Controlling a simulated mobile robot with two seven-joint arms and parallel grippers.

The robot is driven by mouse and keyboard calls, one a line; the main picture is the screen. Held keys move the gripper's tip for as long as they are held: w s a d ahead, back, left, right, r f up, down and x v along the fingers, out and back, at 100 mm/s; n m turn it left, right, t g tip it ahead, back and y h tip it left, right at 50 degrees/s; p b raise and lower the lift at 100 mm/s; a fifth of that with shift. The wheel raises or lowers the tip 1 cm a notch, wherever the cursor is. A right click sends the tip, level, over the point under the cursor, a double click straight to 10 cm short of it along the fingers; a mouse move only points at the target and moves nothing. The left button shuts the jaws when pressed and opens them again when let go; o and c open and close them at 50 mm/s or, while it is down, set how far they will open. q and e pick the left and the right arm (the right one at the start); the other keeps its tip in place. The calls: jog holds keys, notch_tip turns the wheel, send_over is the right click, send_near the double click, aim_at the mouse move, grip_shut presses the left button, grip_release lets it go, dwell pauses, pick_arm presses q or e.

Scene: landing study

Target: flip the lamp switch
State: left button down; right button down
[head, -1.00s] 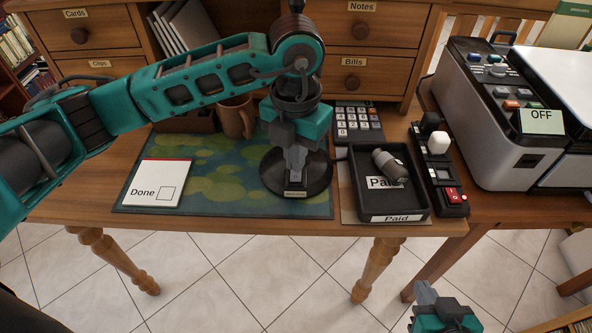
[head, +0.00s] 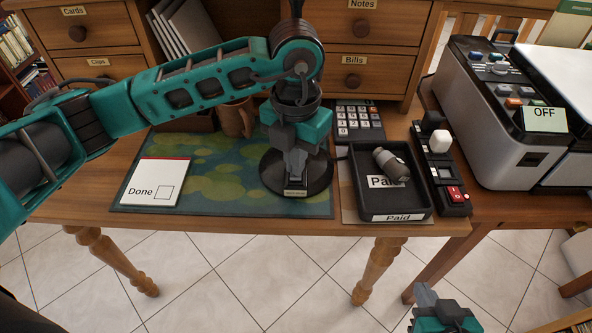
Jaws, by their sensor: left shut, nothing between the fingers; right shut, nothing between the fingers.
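The lamp's round black base (head: 320,184) stands on the green desk mat, with a small pale label at its front edge. My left arm hides most of the lamp above the base; a dark piece shows above the elbow. My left gripper (head: 296,178) is shut and empty, pointing down over the front half of the base, close to the label. The gripper hides the lamp switch, and I cannot tell whether the fingertips touch it. My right gripper (head: 425,294) is shut and empty, low at the right, in front of the desk and over the floor.
A black "Paid" tray (head: 389,217) with a grey cylinder (head: 391,164) is right of the lamp. A switch box (head: 452,195) and a printer (head: 497,130) stand further right. A "Done" card (head: 156,182), a mug (head: 238,119) and a calculator (head: 359,123) are nearby.

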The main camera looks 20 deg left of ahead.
pick_arm(q)
jog(key=shift+f+b, duration=0.5)
jog(key=shift+f, duration=0.15)
dwell(0.3)
jog(key=shift+r+p, duration=2.35)
jog(key=shift+r, duration=1.2)
